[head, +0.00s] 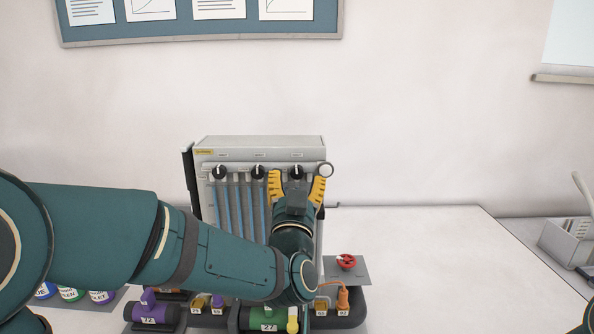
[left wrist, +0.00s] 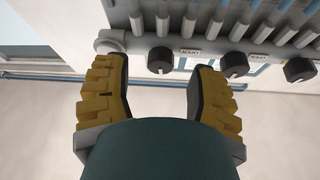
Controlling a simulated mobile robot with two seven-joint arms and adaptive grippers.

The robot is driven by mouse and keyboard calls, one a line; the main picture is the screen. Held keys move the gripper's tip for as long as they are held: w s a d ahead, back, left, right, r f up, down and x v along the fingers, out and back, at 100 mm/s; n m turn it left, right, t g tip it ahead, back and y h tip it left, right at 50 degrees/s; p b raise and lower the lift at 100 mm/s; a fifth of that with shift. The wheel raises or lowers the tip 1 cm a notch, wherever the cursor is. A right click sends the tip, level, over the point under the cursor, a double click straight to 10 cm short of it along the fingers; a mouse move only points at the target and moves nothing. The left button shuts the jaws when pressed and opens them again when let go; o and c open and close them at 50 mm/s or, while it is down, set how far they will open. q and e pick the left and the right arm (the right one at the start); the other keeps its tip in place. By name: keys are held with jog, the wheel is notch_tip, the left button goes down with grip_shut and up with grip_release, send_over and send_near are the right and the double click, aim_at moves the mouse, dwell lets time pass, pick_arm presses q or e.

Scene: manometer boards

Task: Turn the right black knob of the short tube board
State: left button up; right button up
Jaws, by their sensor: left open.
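The manometer board (head: 262,142) stands upright on the table, with a row of three black knobs near its top. The right black knob (head: 297,171) shows between the yellow fingers of my left gripper (head: 297,177). In the left wrist view, which shows the board upside down, this knob (left wrist: 160,61) is the leftmost one. My left gripper (left wrist: 160,68) is open there, with a finger to each side of the knob and gaps between. The middle knob (left wrist: 233,65) lies just beyond the other finger. My left arm hides the lower board. My right gripper does not show.
Several bottles and fittings crowd the table front, including a purple one (head: 155,313) and a green one (head: 265,317). A red handwheel (head: 346,261) sits on a grey plate right of the board. The white table (head: 430,240) is clear farther right, before a grey holder (head: 568,243).

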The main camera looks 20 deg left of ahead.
pick_arm(q)
jog(key=shift+x, duration=1.05)
grip_shut()
jog(key=shift+m, duration=0.3)
jog(key=shift+m+h, duration=0.6)
jog(key=shift+m, duration=0.3)
